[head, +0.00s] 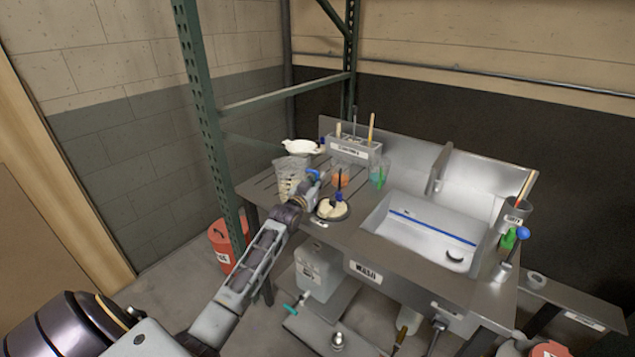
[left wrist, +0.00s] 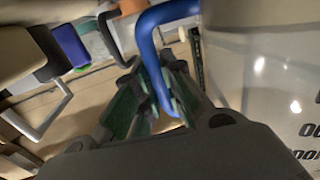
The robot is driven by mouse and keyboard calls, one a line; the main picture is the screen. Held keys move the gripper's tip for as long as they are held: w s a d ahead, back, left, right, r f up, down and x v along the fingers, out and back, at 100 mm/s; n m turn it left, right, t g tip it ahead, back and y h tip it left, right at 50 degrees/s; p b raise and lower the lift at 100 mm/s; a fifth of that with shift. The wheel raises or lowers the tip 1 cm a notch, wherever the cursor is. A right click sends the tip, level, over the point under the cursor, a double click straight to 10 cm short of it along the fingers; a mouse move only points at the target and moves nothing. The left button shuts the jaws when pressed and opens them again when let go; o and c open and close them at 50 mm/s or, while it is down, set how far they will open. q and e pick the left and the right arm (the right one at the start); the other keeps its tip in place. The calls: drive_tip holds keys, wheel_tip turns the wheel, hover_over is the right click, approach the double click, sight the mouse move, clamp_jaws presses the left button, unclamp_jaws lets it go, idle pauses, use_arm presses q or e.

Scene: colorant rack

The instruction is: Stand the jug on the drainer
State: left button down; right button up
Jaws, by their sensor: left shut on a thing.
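The jug (head: 288,178) is pale and translucent, with a blue handle, at the left end of the sink unit in the head view. My left gripper (head: 308,186) is at its right side, shut on the blue handle. In the left wrist view the fingers (left wrist: 155,100) close around the blue handle (left wrist: 150,38), with the jug's wall (left wrist: 265,70) and dark lettering at the right. The jug looks upright. The drainer (head: 259,185) is the grooved metal surface at the left. I cannot tell whether the jug's base touches it. My right gripper is not in view.
A labelled caddy (head: 355,150), an orange-filled beaker (head: 341,177) and a green-tinted beaker (head: 378,178) stand to the right. The sink (head: 425,236) lies further right. A green rack post (head: 212,125) rises at left.

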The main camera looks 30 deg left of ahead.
use_arm(q)
drive_tip(key=c, duration=1.5)
unclamp_jaws()
drive_tip(key=shift+r, duration=0.1)
drive_tip(key=shift+s, duration=0.4)
drive_tip(key=shift+s+d, duration=0.15)
drive_tip(key=shift+s, duration=0.85)
drive_tip(key=shift+s+d, duration=0.15)
drive_tip(key=shift+s, duration=0.85)
drive_tip(key=shift+s+d, duration=0.1)
drive_tip(key=shift+s, duration=0.65)
drive_tip(key=shift+s+d, duration=0.15)
drive_tip(key=shift+s, duration=0.95)
drive_tip(key=shift+s+d, duration=0.15)
drive_tip(key=shift+s, duration=1.55)
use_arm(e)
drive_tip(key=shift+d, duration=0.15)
